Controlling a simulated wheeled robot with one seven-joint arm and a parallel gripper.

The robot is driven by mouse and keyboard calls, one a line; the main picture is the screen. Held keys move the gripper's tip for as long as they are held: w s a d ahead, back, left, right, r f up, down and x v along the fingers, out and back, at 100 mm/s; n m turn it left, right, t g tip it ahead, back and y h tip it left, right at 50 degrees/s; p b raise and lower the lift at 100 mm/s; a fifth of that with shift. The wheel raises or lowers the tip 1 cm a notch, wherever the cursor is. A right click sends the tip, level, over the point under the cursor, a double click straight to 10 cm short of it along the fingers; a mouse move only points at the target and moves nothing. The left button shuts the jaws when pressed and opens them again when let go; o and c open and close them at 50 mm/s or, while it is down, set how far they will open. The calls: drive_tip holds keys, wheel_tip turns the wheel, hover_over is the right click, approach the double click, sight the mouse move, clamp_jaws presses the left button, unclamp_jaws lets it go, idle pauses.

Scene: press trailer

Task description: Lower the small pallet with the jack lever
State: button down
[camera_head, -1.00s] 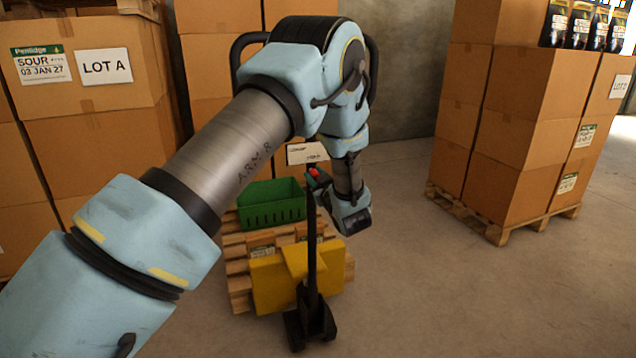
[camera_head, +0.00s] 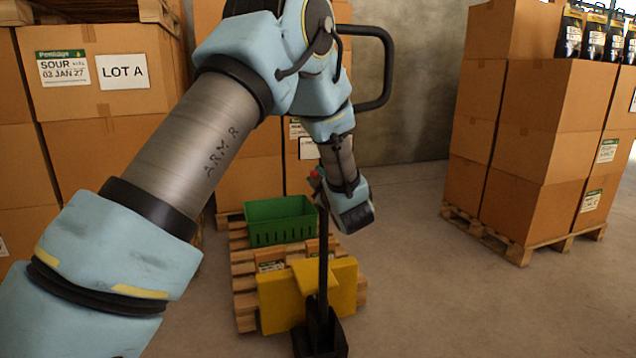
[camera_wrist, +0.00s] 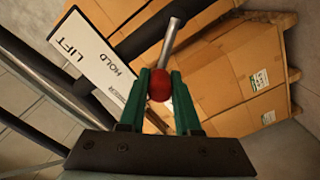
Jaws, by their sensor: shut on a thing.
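The small wooden pallet (camera_head: 243,285) sits low at the yellow pallet jack (camera_head: 341,285), bearing a green crate and small boxes. Any gap beneath it cannot be judged. The jack's dark column (camera_head: 323,255) stands upright in front. My gripper (camera_wrist: 160,92) has its green fingers shut on the red ball knob (camera_wrist: 160,84) of the jack lever, whose metal rod (camera_wrist: 172,42) runs upward in the wrist view. A white placard (camera_wrist: 95,60) beside it reads LIFT and HOLD; its last word is partly hidden. In the head view the knob (camera_head: 315,174) shows small beside my wrist.
The green crate (camera_head: 280,222) is near the arm. Bare concrete floor (camera_head: 430,300) lies to the right of the jack.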

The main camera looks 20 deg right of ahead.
drive_tip(key=shift+f, duration=0.1)
drive_tip(key=c, duration=0.6)
unclamp_jaws()
drive_tip(key=s+a+b, duration=0.1)
drive_tip(key=s, duration=0.9)
drive_tip(key=shift+s+a, duration=0.15)
drive_tip(key=shift+s, duration=0.25)
